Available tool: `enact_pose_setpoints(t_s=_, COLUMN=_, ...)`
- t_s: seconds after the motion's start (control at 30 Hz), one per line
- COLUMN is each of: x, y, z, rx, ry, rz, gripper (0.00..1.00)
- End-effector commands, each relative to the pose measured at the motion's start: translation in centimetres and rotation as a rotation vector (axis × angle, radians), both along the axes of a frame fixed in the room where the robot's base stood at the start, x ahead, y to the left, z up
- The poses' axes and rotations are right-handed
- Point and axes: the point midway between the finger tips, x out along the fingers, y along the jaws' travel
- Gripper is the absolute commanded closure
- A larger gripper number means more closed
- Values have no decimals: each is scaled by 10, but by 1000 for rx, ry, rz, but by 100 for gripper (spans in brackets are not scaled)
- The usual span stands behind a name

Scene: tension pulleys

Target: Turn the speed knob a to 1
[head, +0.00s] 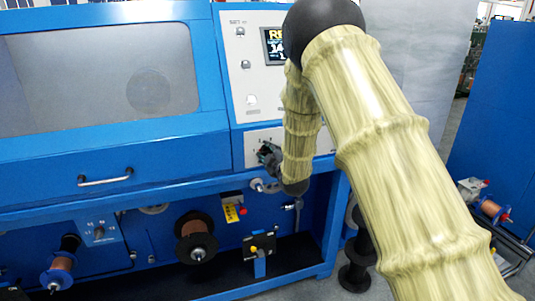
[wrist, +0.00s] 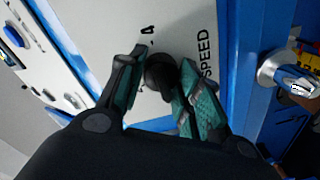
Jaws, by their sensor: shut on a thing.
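The speed knob (wrist: 160,72) is a round black knob on a light panel in the wrist view, with the word SPEED printed to its right. A mark that looks like a 4 is printed above it, towards the upper left. My gripper (wrist: 160,80) has its two green-padded fingers on either side of the knob, shut on it. In the head view my gripper (head: 268,155) is at the lower light panel (head: 250,146) of the blue machine, small and partly hidden by my arm. The knob's pointer cannot be made out.
A display (head: 275,45) and several round buttons are on the panel above. Copper spools (head: 197,238) and a yellow-marked part (head: 231,213) are below the ledge. A metal fitting (wrist: 285,72) protrudes right of the knob panel.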

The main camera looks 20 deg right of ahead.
Motion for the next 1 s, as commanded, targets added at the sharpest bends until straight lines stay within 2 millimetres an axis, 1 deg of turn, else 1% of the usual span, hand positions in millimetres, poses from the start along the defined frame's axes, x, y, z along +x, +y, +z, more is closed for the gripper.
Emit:
enact_pose_setpoints(t_s=0.1, x=0, y=-1, z=0, rx=0, ry=0, rz=-1, gripper=90)
enact_pose_setpoints(t_s=0.13, x=0, y=-1, z=0, rx=0, ry=0, rz=-1, gripper=60)
enact_pose_setpoints(t_s=0.2, x=0, y=-1, z=0, rx=0, ry=-1, rz=-1, gripper=48)
enact_pose_setpoints(t_s=0.23, x=0, y=-1, z=0, rx=0, ry=-1, rz=-1, gripper=44)
enact_pose_setpoints(t_s=0.53, x=0, y=0, z=0, rx=1, ry=0, rz=0, gripper=44)
enact_pose_setpoints(t_s=0.67, x=-6, y=0, z=0, rx=0, ry=0, rz=0, gripper=44)
enact_pose_setpoints(t_s=0.77, x=-18, y=-1, z=0, rx=1, ry=2, rz=0, gripper=44)
enact_pose_setpoints(t_s=1.0, x=-61, y=-4, z=3, rx=1, ry=2, rz=0, gripper=44)
